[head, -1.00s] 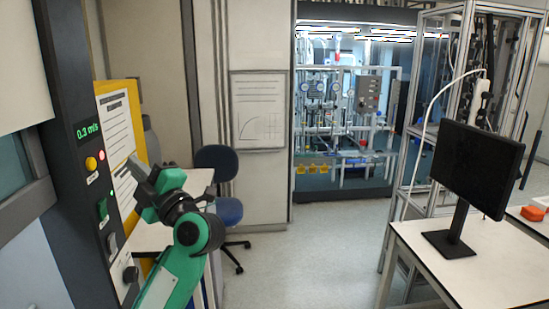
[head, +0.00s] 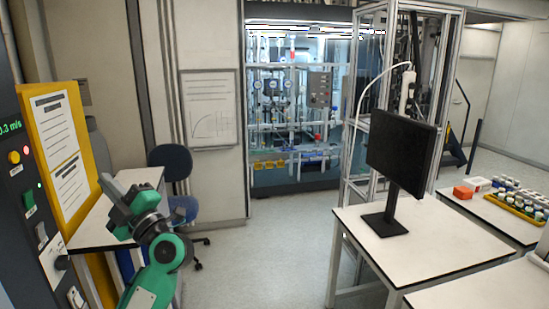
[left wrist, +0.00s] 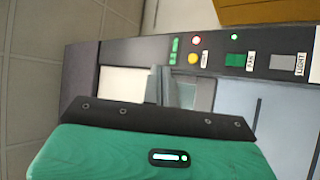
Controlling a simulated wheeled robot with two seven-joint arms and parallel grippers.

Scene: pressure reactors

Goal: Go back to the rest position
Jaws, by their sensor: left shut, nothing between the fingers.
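My left gripper (head: 112,195) is raised at the lower left of the head view, at the end of my green and grey arm. Its fingers are shut with nothing between them. It is in front of the yellow notice board and just right of the dark control panel (head: 32,238). In the left wrist view the shut fingers (left wrist: 163,86) point toward the panel, which has a yellow button (left wrist: 194,59), a green button (left wrist: 237,60) and a grey one. I cannot tell the gap between fingers and panel. My right gripper is not in view.
A white table with a black monitor (head: 402,152) stands at the right. Behind it is another table with an orange box (head: 463,192) and a yellow tray of bottles (head: 522,208). A blue chair (head: 172,165) is by a desk. The floor (head: 265,250) in the middle is clear.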

